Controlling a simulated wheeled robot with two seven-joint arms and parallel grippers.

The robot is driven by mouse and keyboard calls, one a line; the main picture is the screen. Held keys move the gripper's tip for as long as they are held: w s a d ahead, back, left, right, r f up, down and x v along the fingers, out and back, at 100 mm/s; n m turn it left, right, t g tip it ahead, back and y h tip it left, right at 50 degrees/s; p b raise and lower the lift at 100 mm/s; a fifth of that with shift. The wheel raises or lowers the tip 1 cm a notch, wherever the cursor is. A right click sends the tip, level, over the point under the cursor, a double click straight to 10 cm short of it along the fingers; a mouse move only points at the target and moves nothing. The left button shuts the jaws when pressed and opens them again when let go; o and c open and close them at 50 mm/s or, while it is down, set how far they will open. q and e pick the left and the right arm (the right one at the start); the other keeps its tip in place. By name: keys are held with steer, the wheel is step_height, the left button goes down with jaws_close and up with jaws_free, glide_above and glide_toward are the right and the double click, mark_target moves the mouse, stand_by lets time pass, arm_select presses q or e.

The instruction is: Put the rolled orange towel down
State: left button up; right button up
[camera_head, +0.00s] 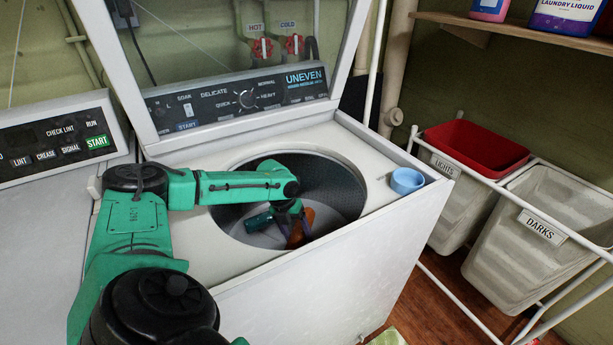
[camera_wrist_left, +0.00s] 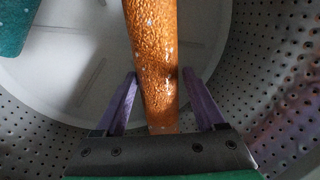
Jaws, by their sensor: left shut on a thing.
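The rolled orange towel (camera_wrist_left: 155,55) runs lengthwise between the purple fingers of my left gripper (camera_wrist_left: 160,95) in the left wrist view. In the head view the towel (camera_head: 308,216) shows as a small orange patch inside the washer drum (camera_head: 335,180). My left gripper (camera_head: 292,228) reaches down into the drum and is shut on the towel. The drum floor (camera_wrist_left: 85,75) shows behind the towel; I cannot tell whether the towel touches it. My right gripper is not in view.
A teal cloth (camera_wrist_left: 14,25) lies in the drum. The washer's lid stands open behind. A blue cup (camera_head: 407,181) sits on the washer top's right corner. Hampers and a red bin (camera_head: 478,150) stand right. A dryer (camera_head: 50,220) adjoins on the left.

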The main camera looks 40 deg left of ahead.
arm_select(q)
steer(key=s+d, duration=0.2)
steer(key=d, duration=0.3)
steer(key=x, duration=0.2)
steer(key=a+x, duration=0.1)
steer(key=x, duration=0.4)
steer(key=shift+s+a+f, duration=0.1)
steer(key=shift+a+f, duration=0.05)
steer(key=shift+a, duration=0.15)
steer(key=shift+f, duration=0.35)
steer(key=shift+f+b, duration=0.3)
steer(key=o, duration=1.4)
steer(key=shift+r, duration=0.1)
steer(key=shift+r, duration=0.1)
steer(key=p+v, duration=0.1)
steer(key=v, duration=1.2)
steer(key=shift+d, duration=0.1)
